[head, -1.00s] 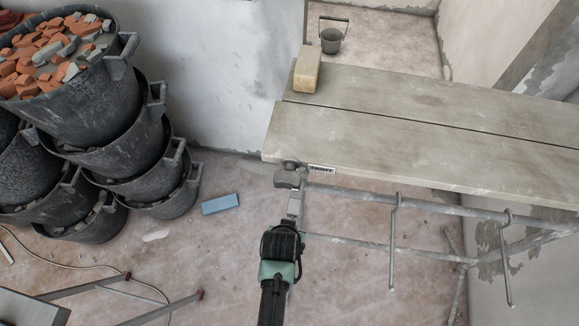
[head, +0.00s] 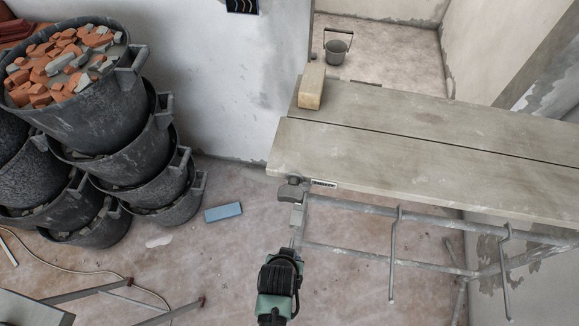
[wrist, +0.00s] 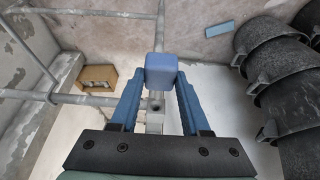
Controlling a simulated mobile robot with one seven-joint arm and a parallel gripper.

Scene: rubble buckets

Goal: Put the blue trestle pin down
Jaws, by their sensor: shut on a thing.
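My gripper (wrist: 160,84) shows in the wrist view, its two blue fingers either side of a blue block-shaped piece, which I take to be the blue trestle pin (wrist: 161,70). The fingers are shut on it. A grey square part with a dark hole shows between the fingers, nearer the palm. In the head view my dark and green wrist is low in the middle, just in front of the trestle (head: 350,203) at its left end. The fingers and the pin cannot be made out there.
Planks (head: 400,150) lie on the trestle with a tan block (head: 311,86) on them. Stacked rubble buckets (head: 95,110) stand at left. A blue block (head: 223,212) lies on the floor between, with bare floor around it. A small bucket (head: 336,52) stands behind.

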